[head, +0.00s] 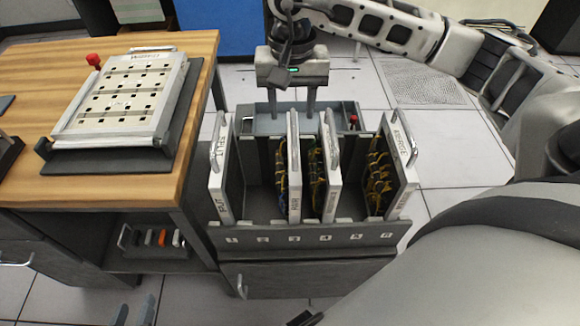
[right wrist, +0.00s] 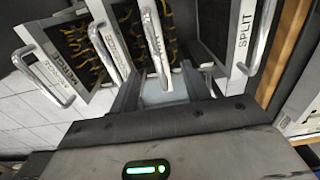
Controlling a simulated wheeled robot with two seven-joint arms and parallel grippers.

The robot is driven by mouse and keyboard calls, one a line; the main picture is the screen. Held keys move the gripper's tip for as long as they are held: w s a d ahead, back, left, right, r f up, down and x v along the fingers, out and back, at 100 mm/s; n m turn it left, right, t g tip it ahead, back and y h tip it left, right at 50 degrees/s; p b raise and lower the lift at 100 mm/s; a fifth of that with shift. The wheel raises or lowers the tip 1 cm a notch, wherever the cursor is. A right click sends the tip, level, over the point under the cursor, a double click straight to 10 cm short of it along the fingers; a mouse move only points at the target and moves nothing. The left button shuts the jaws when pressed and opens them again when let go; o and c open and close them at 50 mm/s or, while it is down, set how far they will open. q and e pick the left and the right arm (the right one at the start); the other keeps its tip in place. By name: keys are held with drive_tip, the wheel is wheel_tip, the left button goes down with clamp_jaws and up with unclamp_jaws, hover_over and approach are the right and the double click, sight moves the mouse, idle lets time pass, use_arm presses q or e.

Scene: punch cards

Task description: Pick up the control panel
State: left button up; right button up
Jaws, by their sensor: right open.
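Several upright control panels with wire bundles and metal handles stand in a dark rack (head: 300,238). The panel labelled SPLIT (head: 218,180) is at the left, two panels (head: 294,175) (head: 330,175) stand close together in the middle, and one (head: 400,170) is at the right. The SPLIT panel also shows in the right wrist view (right wrist: 243,32). Another flat panel with square holes (head: 120,98) lies tilted on the wooden table. My right gripper (head: 291,108) is open and points down behind the middle panels.
A grey-blue tray (head: 335,118) with a red-topped item lies behind the rack. The wooden table (head: 30,120) stands left, with a shelf of small items (head: 160,238) below. A cabinet (head: 310,280) is under the rack. Floor is free behind and to the right.

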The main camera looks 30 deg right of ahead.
sight(293, 127)
wheel_tip(293, 127, down, 3)
drive_tip(key=shift+r, duration=0.1)
drive_tip(key=shift+s+d+f, duration=0.1)
drive_tip(key=shift+f, duration=1.25)
drive_tip(key=shift+s+f, duration=0.1)
drive_tip(key=shift+f, duration=1.2)
clamp_jaws()
drive_tip(key=shift+w+r, duration=0.15)
drive_tip(key=shift+r, duration=0.05)
